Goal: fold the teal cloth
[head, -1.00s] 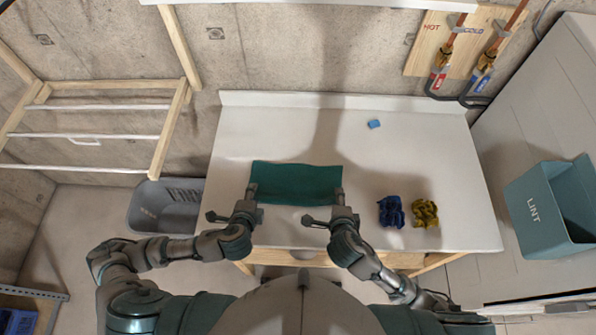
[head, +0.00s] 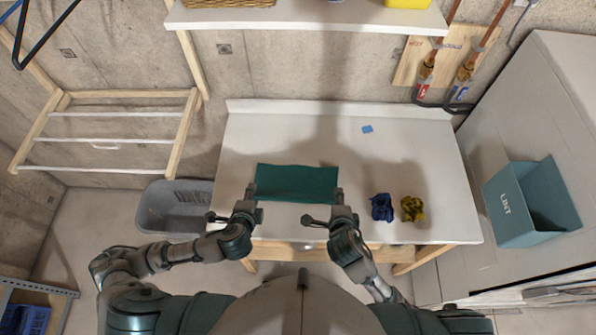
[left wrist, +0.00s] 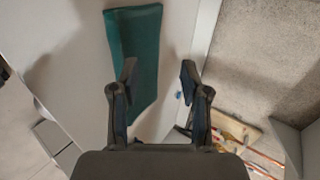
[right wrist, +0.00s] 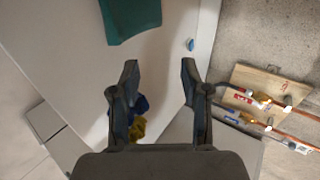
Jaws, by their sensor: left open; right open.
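The teal cloth (head: 297,184) lies as a flat, wide strip on the white table, left of its middle. It also shows in the left wrist view (left wrist: 140,60) and, partly, in the right wrist view (right wrist: 130,18). My left gripper (head: 251,195) is open at the cloth's near left corner. In the left wrist view its fingers (left wrist: 158,72) are apart, one overlapping the cloth's edge in the picture. My right gripper (head: 339,198) is open at the near right corner. In the right wrist view its fingers (right wrist: 158,70) are apart with nothing between them.
A crumpled blue cloth (head: 382,207) and a mustard cloth (head: 412,208) lie right of my right gripper. A small blue block (head: 367,129) sits at the back of the table (head: 250,135). A shelf (head: 300,20) hangs above. A LINT bin (head: 510,205) is at right, a grey basket (head: 160,208) at left.

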